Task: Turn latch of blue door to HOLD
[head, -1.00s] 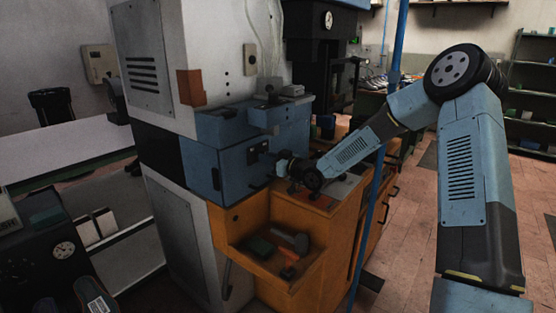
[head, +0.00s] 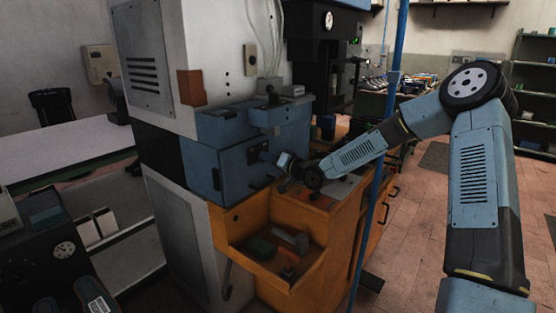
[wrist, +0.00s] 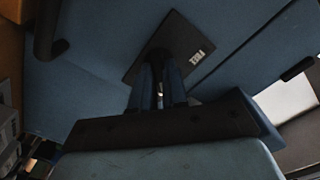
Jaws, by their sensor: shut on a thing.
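The blue door (head: 233,172) is on the front of the blue cabinet in the head view and looks closed. It fills much of the wrist view (wrist: 95,75). A dark square plate (wrist: 185,38) with a small pale label is on it, looking tilted in the wrist view. My gripper (head: 268,158) reaches the door from the right. In the wrist view my gripper (wrist: 160,68) is shut at the plate, on the latch. The latch itself is mostly hidden between the fingers, so I cannot tell its setting.
A dark bar handle (head: 216,180) is at the door's left side. Below is an orange bench (head: 330,225) with an open tray (head: 262,262) of tools. A blue upright pole (head: 376,205) stands close to my forearm. Open floor lies to the right.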

